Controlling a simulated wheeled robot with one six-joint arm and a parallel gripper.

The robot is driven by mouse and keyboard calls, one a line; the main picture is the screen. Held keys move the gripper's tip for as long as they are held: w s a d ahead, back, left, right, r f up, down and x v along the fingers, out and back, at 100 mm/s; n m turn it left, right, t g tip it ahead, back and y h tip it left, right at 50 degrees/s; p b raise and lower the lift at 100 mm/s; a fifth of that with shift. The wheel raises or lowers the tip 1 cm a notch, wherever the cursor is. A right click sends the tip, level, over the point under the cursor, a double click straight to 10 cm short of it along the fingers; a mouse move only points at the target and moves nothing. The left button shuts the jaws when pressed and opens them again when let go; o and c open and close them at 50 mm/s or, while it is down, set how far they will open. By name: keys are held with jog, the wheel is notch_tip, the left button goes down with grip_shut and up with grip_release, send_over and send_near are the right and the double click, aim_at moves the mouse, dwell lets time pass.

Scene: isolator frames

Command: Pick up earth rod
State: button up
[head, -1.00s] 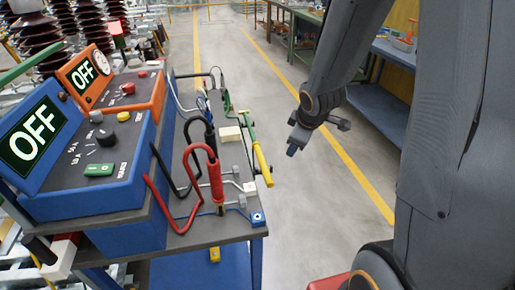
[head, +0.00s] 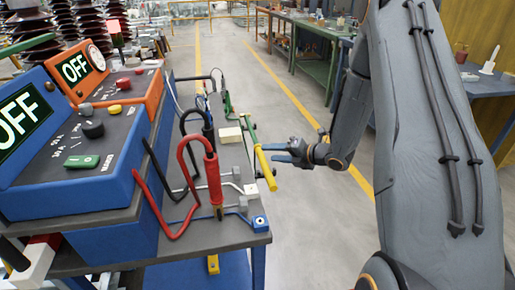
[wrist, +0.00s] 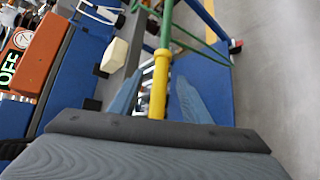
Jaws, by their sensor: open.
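The earth rod, with a yellow handle (head: 265,168) and a green upper part, leans along the right edge of the test bench. In the wrist view its yellow handle (wrist: 158,85) stands between my two blue fingers, with the green part beyond. My gripper (head: 272,153) is open, just right of the handle in the head view, fingers pointing left. The fingers also show in the wrist view (wrist: 157,98), one on each side of the handle with gaps. Contact with the rod cannot be seen.
The grey bench top (head: 190,246) carries a red hooked lead (head: 213,178), a black lead (head: 207,130) and a cream block (head: 230,136). Blue and orange control boxes reading OFF stand at left. The floor aisle right of the bench is clear. A green workbench (head: 308,45) stands farther back.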

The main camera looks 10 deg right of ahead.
aim_at(257, 144)
jog(key=p+x, duration=0.1)
jog(key=x, duration=0.4)
jog(key=shift+s+f, duration=0.1)
grip_shut()
